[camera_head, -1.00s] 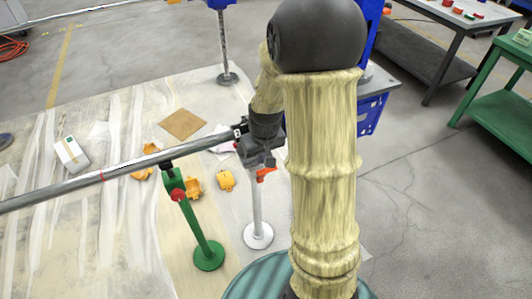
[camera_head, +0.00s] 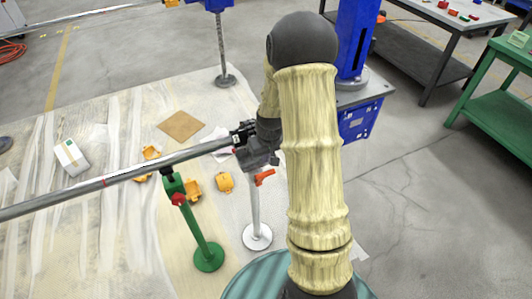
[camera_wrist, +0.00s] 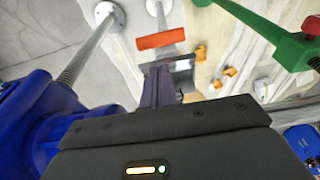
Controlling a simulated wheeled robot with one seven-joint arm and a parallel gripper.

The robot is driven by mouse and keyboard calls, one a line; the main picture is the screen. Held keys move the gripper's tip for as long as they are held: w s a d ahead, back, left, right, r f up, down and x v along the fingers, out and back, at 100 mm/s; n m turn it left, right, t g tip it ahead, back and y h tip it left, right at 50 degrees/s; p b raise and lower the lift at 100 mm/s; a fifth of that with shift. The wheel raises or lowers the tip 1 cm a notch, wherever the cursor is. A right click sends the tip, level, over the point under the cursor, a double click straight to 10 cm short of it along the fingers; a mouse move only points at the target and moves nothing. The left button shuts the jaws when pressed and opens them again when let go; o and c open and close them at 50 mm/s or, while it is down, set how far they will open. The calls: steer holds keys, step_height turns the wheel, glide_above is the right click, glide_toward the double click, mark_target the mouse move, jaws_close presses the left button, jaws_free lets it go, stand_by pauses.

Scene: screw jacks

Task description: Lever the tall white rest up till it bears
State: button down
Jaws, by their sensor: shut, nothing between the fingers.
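The tall white rest (camera_head: 255,207) stands upright on its round base, right of the green rest (camera_head: 196,234). Its orange lever (camera_head: 264,177) sticks out near the top, and the lever also shows in the wrist view (camera_wrist: 160,39). A long grey pipe (camera_head: 110,181) runs in from the left over the green rest to the white rest's top. My gripper (camera_head: 247,133) is at that top, above the lever. My arm and gripper hide the head, so I cannot tell whether it touches the pipe. In the wrist view my gripper (camera_wrist: 158,85) is shut and empty, just below the lever.
Orange parts (camera_head: 193,190), a brown square sheet (camera_head: 181,126) and a white box (camera_head: 70,157) lie on the floor covering. A blue screw jack (camera_head: 222,50) stands behind. A blue crate (camera_head: 360,119) is right of my arm.

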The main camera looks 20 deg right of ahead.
steer(key=f, duration=0.3)
steer(key=w+f, duration=0.1)
steer(key=f, duration=0.1)
steer(key=shift+f, duration=0.4)
steer(key=shift+f, duration=0.1)
steer(key=shift+s+a+f+b, duration=0.1)
steer(key=shift+s+b, duration=0.3)
steer(key=shift+b, duration=0.3)
steer(key=shift+s+f+t, duration=0.1)
steer(key=shift+t, duration=0.2)
